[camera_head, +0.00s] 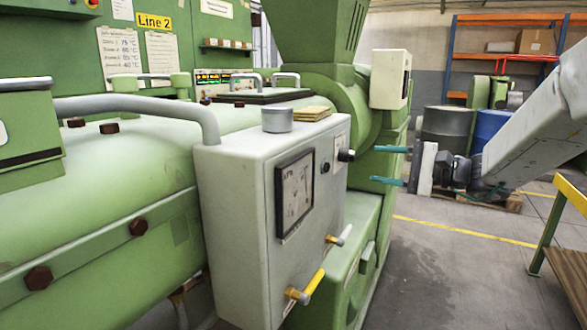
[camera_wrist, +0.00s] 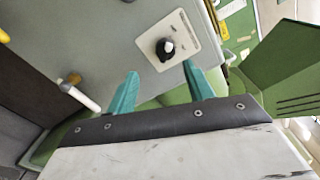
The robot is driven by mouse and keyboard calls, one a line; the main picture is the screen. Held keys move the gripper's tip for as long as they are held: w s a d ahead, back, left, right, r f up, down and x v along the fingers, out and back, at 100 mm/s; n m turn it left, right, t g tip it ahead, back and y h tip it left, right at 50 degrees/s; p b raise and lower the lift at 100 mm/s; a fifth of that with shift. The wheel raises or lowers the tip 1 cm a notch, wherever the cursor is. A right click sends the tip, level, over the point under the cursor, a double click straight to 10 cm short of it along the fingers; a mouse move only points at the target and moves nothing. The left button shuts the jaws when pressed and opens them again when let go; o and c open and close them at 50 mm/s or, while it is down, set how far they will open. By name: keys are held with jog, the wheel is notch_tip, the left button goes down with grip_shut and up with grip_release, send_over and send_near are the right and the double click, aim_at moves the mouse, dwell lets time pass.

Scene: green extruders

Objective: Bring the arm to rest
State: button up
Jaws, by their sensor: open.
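My gripper (camera_head: 381,165) is open, with its two teal fingers apart and nothing between them. It is to the right of the grey control box (camera_head: 235,230), fingers pointing left toward it. A black knob (camera_head: 346,155) on the box's right part lies just left of the fingertips. In the wrist view my gripper (camera_wrist: 160,67) shows both teal fingers, and the black knob (camera_wrist: 166,49) on a white plate is beyond and between the tips. The knob looks apart from the fingers. My grey arm reaches in from the right in the head view.
A yellow-handled valve (camera_head: 313,282) and a white-handled one (camera_head: 340,236) stick out of the box. A grey round container (camera_head: 277,120) stands on the box. The green extruder (camera_head: 110,190) fills the left. A yellow-topped bench (camera_head: 572,190) is at right. Floor between is clear.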

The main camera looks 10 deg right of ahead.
jog(key=s+a+f+n+g+h, duration=0.25)
jog(key=s+f+g, duration=0.25)
jog(key=s, duration=0.4)
jog(key=s+a+f+n+g+h, duration=0.25)
jog(key=s+f+g, duration=0.2)
jog(key=s, duration=0.55)
jog(key=s+d+n+h, duration=0.2)
jog(key=s+n+h, duration=0.4)
jog(key=s, duration=0.8)
jog(key=t+h, duration=0.1)
jog(key=h, duration=0.2)
jog(key=shift+s+d+f, duration=0.15)
jog(key=shift+s+f, duration=0.05)
